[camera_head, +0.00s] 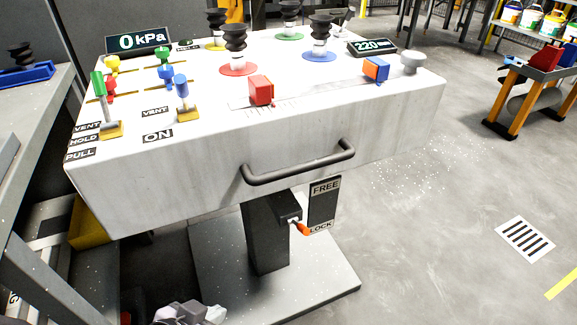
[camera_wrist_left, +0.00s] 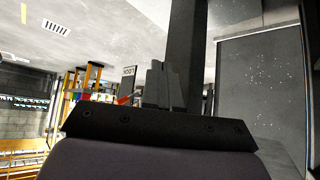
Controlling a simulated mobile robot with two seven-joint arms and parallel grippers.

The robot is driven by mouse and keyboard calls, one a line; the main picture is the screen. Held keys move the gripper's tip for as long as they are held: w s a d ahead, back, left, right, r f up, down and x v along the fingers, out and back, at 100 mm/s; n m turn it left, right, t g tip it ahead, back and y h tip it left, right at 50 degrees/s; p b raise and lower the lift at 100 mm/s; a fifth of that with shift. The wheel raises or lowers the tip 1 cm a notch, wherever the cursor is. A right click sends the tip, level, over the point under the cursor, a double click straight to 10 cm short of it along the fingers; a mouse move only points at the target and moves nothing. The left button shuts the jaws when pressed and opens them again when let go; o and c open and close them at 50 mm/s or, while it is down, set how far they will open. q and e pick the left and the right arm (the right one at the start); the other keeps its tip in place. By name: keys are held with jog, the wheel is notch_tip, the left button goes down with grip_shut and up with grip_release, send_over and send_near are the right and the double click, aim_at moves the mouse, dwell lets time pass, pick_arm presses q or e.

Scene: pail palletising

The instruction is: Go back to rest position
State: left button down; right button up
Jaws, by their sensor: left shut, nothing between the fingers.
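My left gripper (camera_head: 190,313) shows at the bottom edge of the head view, low in front of the white console (camera_head: 200,185) and beside its base plate. In the left wrist view its fingers (camera_wrist_left: 165,86) are together with nothing between them. The gripper is apart from the orange-tipped lever (camera_head: 302,228) under the console, which points towards the LOCK label. The lever's orange tip also shows in the left wrist view (camera_wrist_left: 125,100). My right gripper is in neither view.
The console carries a front handle (camera_head: 300,166), several small levers, suction cups on discs, and a display (camera_head: 138,41) reading 0 kPa. A grey bench (camera_head: 35,125) with a blue tray (camera_head: 25,76) stands at left.

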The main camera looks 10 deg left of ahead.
pick_arm(q)
jog(key=w+d+f+t+h+b, duration=0.2)
jog(key=w+d+f+t+b, duration=0.1)
jog(key=d+f+b, duration=0.1)
jog(key=s+a+r+y+p, duration=0.1)
jog(key=a+r+p, duration=0.2)
jog(key=r+p, duration=0.4)
jog(key=s+a+r+y+p, duration=0.1)
jog(key=r+p, duration=0.7)
jog(key=p, duration=1.1)
jog(key=shift+s+a+r+n+g, duration=0.2)
jog(key=shift+s+a+n+g, duration=0.15)
jog(key=shift+s+a, duration=0.45)
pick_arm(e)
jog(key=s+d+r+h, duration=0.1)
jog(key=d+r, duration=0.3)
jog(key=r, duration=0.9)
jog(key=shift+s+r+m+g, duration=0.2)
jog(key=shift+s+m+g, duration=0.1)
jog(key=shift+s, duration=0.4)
pick_arm(q)
jog(key=shift+w+a, duration=0.15)
jog(key=shift+w, duration=0.05)
